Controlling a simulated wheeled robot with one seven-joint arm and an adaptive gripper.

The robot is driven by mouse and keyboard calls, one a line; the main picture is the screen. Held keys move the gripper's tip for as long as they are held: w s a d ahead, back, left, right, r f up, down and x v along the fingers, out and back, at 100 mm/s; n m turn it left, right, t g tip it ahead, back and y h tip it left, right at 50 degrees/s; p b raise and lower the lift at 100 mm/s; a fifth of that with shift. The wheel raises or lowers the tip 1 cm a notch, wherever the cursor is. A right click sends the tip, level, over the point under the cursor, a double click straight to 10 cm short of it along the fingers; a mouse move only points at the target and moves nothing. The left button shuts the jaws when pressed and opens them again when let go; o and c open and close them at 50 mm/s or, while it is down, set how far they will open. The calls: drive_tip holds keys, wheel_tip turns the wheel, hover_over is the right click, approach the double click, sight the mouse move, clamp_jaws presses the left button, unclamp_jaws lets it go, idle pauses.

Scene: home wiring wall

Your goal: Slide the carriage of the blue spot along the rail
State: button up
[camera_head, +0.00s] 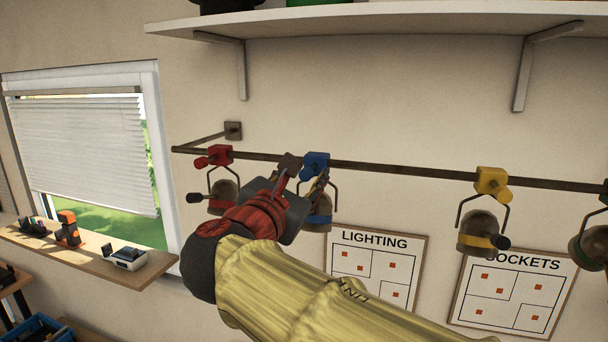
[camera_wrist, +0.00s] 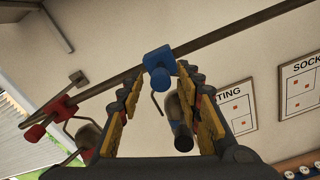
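The blue carriage (camera_head: 316,162) sits on the dark rail (camera_head: 400,170), to the right of the red carriage. Its lamp (camera_head: 319,212), with a blue band, hangs below it, partly hidden by my gripper. My gripper (camera_head: 299,172) is raised to the rail beside the blue carriage. In the wrist view, my gripper (camera_wrist: 161,72) is open, with its yellow-padded fingers apart. The blue carriage (camera_wrist: 158,62) and its blue knob (camera_wrist: 161,79) appear between the fingertips, with narrow gaps at the sides; I cannot tell whether either finger touches. The lamp (camera_wrist: 178,115) shows between the fingers.
A red carriage (camera_head: 221,155) with its lamp hangs close on the left. A yellow carriage (camera_head: 491,182) hangs farther right, and the rail between blue and yellow is clear. A shelf (camera_head: 380,22) runs above; a window (camera_head: 80,140) and sill are left.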

drive_tip(key=shift+c, duration=1.3)
clamp_jaws()
